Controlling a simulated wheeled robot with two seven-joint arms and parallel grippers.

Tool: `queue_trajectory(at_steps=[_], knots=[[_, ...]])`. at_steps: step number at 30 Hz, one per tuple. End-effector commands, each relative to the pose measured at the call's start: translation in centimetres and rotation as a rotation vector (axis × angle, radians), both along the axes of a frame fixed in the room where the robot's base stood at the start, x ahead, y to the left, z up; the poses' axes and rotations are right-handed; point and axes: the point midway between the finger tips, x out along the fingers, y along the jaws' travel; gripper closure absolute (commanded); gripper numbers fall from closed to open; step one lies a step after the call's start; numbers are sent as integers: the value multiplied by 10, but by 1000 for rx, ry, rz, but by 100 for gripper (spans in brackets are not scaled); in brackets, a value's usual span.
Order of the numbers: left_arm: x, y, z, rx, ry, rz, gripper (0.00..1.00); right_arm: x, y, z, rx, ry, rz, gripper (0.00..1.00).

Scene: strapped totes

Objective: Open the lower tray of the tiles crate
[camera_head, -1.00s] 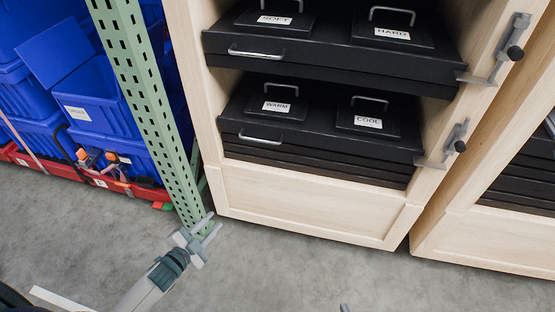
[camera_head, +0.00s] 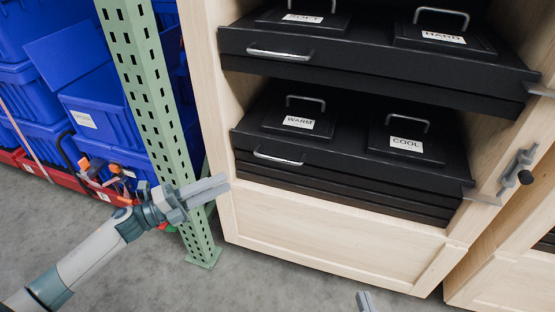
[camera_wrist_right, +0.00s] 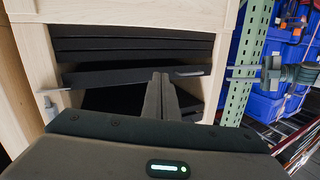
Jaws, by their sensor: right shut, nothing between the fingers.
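The lower tray (camera_head: 340,166) is a black drawer in a pale wooden crate, carrying lidded boxes labelled WARM and COOL. Its silver front handle (camera_head: 278,158) also shows in the right wrist view (camera_wrist_right: 190,72), where the crate appears upside down. A grey latch with a black knob (camera_head: 525,177) is on the crate's right post, its flat plate (camera_head: 483,196) at the tray's right front corner. My left gripper (camera_head: 222,188) looks open and empty, left of the tray handle. My right gripper (camera_wrist_right: 160,85) is shut and empty, in front of the crate; only its tip shows in the head view (camera_head: 364,300).
An upper black tray (camera_head: 370,70) with SOFT and HARD boxes sits above. A green perforated post (camera_head: 150,100) stands close by my left gripper. Blue totes (camera_head: 95,110) are behind it. Another wooden crate (camera_head: 510,280) is at the right. Grey floor is clear in front.

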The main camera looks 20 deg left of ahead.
Motion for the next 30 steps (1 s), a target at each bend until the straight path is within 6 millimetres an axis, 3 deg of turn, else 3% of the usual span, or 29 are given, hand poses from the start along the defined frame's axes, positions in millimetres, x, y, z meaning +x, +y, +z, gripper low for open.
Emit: queue_trajectory(at_steps=[11, 30], knots=[[16, -17, 4, -3, -1, 0, 73, 0, 0, -1, -1, 4, 0, 100], [86, -93, 19, -2, -2, 1, 73, 0, -1, -9, -14, 47, 1, 100]])
